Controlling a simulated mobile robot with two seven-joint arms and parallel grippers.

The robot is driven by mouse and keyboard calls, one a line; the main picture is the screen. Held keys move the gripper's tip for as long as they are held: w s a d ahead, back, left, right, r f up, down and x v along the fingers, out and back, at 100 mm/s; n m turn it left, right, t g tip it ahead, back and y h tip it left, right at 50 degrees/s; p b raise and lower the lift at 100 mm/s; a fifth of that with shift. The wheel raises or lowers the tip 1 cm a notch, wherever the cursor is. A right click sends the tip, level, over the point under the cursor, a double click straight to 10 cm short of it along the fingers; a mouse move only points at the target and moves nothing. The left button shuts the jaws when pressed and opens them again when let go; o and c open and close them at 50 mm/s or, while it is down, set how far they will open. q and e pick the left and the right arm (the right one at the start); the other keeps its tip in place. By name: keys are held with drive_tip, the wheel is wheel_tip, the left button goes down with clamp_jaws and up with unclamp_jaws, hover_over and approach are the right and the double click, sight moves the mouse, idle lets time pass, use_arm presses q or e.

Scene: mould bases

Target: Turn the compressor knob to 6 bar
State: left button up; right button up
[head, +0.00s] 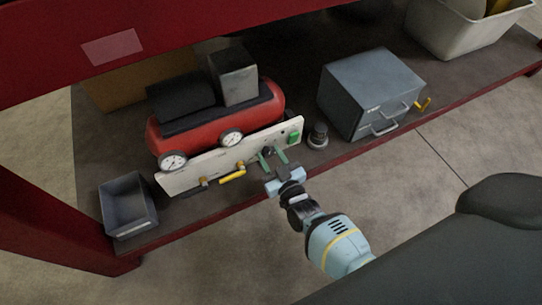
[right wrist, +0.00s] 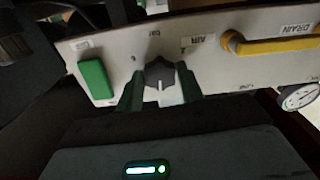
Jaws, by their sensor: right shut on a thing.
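The compressor (head: 215,115) has a red tank and a pale front panel (head: 205,172). The dark knob (right wrist: 160,73) sits on this panel, with a pale pointer line towards the bottom of the right wrist view. My right gripper (head: 272,158) reaches the panel from the front. Its green fingers (right wrist: 159,88) stand on either side of the knob and are shut on it. The numbers around the knob are too small to read. Two round gauges, one at left (head: 172,161) and one at right (head: 231,138), show on the compressor; their readings are unclear. My left gripper is not in view.
A green switch (right wrist: 95,79) and a yellow handle (right wrist: 268,46) labelled DRAIN flank the knob. A grey drawer box (head: 370,95) and a small dark round object (head: 318,136) stand right on the shelf. A grey bin (head: 127,205) is at left. Open floor lies in front.

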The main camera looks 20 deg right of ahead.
drive_tip(key=m+b, duration=0.1)
drive_tip(key=m, duration=0.5)
drive_tip(key=m+b, duration=0.1)
drive_tip(key=m, duration=0.4)
drive_tip(key=shift+f+m, duration=0.1)
drive_tip(key=shift+m, duration=0.2)
drive_tip(key=m+b, duration=0.2)
drive_tip(key=m, duration=0.3)
drive_tip(key=m+b, duration=0.2)
drive_tip(key=m, duration=0.3)
drive_tip(key=shift+m, duration=0.5)
drive_tip(key=o, duration=1)
drive_tip(key=shift+s+d+p, duration=0.1)
drive_tip(key=shift+s+p, duration=1.25)
drive_tip(key=shift+s, duration=2.6)
